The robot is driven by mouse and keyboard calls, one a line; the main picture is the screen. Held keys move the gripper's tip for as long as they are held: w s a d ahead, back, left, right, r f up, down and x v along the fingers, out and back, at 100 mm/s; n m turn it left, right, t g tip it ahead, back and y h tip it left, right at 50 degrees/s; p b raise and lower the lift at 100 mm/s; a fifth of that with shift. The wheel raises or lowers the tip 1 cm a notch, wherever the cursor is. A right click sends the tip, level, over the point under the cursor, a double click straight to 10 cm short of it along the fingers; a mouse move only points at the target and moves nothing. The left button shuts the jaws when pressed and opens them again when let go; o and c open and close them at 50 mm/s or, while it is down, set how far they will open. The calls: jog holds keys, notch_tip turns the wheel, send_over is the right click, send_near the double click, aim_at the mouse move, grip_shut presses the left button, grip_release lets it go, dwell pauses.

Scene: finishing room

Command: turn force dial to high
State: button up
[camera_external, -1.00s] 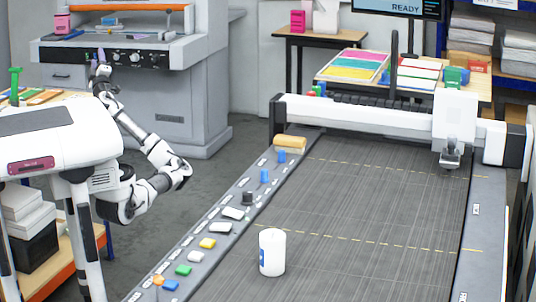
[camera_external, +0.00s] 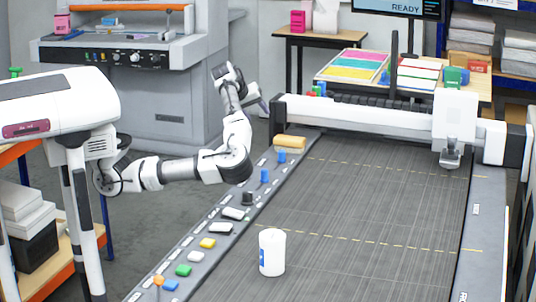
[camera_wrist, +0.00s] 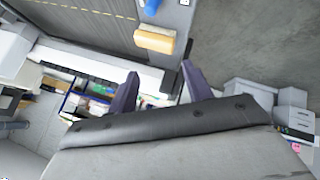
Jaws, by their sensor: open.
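The control strip (camera_external: 215,232) runs along the left edge of the cutting bed. It carries two blue knobs (camera_external: 265,176), a black knob (camera_external: 248,199), several coloured buttons and an orange-topped knob (camera_external: 158,281). The labels are too small to read, so I cannot tell which is the force dial. My gripper (camera_external: 262,104) is raised beyond the far end of the strip, apart from all the knobs. In the wrist view its two dark fingers (camera_wrist: 160,68) are spread with nothing between them. That view also shows a blue knob (camera_wrist: 151,6) at the top edge.
A tan block (camera_external: 290,143) lies at the strip's far end. A white cylinder (camera_external: 272,252) stands on the bed (camera_external: 370,210). The white gantry (camera_external: 360,112) spans the bed's far end. A grey machine (camera_external: 135,85) with dials stands behind left. Grey floor lies between.

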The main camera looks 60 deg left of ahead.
jog(key=s+d+m+g+h+p, duration=0.2)
jog(key=s+d+g, duration=0.15)
jog(key=d, duration=0.85)
jog(key=m+g+h+p, duration=0.1)
jog(key=m+g+p, duration=0.1)
jog(key=m+g, duration=0.15)
send_near(247, 192)
jog(key=shift+g, duration=0.4)
jog(key=f, duration=0.6)
jog(key=f+p, duration=0.1)
jog(key=f, duration=0.2)
jog(key=shift+w+a, duration=0.15)
jog(key=shift+w, duration=0.25)
jog(key=shift+n, duration=0.25)
jog(key=c, duration=1)
